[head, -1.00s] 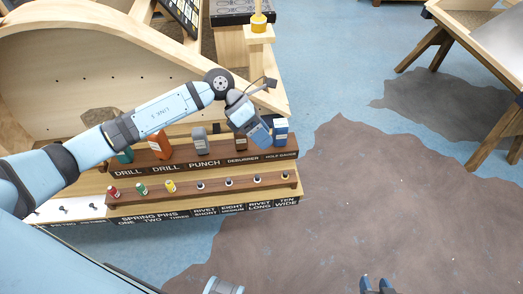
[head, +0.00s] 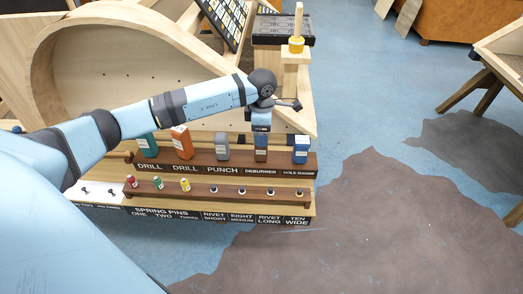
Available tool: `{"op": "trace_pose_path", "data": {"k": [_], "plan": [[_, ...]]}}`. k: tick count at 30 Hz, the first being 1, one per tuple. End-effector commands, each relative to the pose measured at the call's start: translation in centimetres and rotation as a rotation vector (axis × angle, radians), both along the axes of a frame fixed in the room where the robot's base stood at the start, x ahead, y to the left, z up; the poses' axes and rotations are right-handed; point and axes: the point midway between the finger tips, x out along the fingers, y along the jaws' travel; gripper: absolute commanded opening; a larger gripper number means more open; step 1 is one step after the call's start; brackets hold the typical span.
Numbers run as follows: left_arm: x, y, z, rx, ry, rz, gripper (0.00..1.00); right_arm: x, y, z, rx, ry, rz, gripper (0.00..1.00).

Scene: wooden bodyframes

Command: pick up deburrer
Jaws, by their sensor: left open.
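The deburrer (head: 261,156) is a small brown and grey block standing upright on the upper wooden shelf, above the DEBURRER label. My left gripper (head: 261,136) points down right over it, at its top. The jaws are open, and the gripper hides the deburrer's upper part. I cannot tell whether the fingers touch it. My right gripper is out of view.
On the same shelf (head: 205,168) stand a green drill (head: 147,145), an orange drill (head: 182,143), a grey punch (head: 222,147) and a blue hole gauge (head: 300,149). Spring pins and rivets line the lower shelf. A post with a yellow ring (head: 296,45) stands behind.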

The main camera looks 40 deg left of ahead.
Motion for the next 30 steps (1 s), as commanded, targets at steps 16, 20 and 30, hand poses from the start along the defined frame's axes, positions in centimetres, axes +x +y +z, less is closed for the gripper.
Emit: {"op": "trace_pose_path", "data": {"k": [16,20,30], "plan": [[-0.3,0.1,-5.6,0.0,0.002,0.001,0.74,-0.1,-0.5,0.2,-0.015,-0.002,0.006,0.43],[-0.3,0.1,-6.0,0.001,-0.001,0.0,0.74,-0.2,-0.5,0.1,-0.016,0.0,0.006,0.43],[-0.3,0.1,-5.9,0.0,0.0,0.0,0.22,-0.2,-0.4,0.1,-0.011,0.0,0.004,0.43]]}}
